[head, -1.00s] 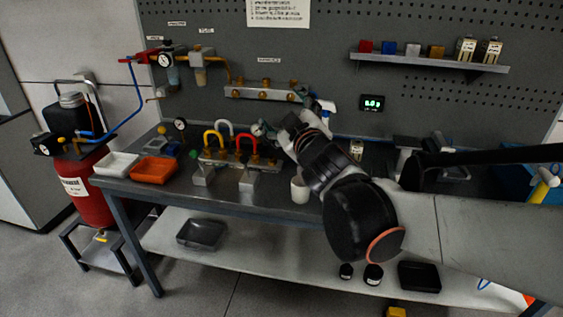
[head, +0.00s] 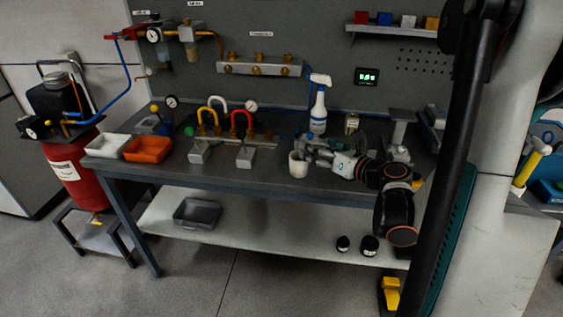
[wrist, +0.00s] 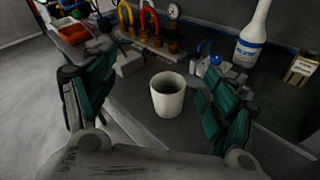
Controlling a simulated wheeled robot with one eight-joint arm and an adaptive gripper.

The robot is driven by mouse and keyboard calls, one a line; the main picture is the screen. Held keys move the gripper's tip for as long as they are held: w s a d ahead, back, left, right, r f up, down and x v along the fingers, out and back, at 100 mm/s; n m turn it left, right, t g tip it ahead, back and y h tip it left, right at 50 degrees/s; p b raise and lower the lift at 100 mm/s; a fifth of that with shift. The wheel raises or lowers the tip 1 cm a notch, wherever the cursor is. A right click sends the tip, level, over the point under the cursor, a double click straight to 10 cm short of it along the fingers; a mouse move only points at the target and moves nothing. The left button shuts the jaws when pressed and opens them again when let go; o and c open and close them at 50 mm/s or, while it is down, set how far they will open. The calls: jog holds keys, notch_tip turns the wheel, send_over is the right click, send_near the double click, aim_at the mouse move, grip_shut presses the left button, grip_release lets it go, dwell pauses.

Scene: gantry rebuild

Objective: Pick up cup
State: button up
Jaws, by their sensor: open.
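The cup (head: 298,165) is off-white and stands upright on the workbench near its front edge. In the wrist view the cup (wrist: 167,95) sits between my two green fingers, its open dark mouth facing up. My gripper (head: 311,152) is open and comes from the right at low height, its fingertips by the cup. In the wrist view my gripper (wrist: 150,90) is spread wide with a clear gap on each side of the cup.
A white spray bottle (head: 318,105) stands behind the cup. A grey block (head: 245,157) and the manifold with coloured hoses (head: 228,132) are to the left. An orange tray (head: 147,149) and white tray (head: 107,145) lie farther left. A small labelled can (head: 351,123) stands behind my arm.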

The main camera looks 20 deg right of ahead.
notch_tip(320, 180, down, 6)
jog(key=s+d+n+g, duration=0.1)
jog(key=s+d+n, duration=0.1)
jog(key=n, duration=0.1)
jog(key=b, duration=0.2)
send_near(293, 155)
jog(key=shift+w+d+f, duration=0.2)
jog(key=shift+w+f, duration=0.15)
jog(key=shift+w, duration=0.3)
jog(key=shift+a+b+x, duration=0.1)
jog(key=shift+b+x, duration=0.55)
jog(key=shift+x, duration=0.8)
jog(key=shift+a+b+x, duration=0.15)
jog(key=shift+b+x, duration=0.45)
jog(key=shift+x, duration=0.85)
jog(key=shift+s+r, duration=0.1)
jog(key=shift+s, duration=0.05)
jog(key=shift+c, duration=0.3)
jog(key=c, duration=1)
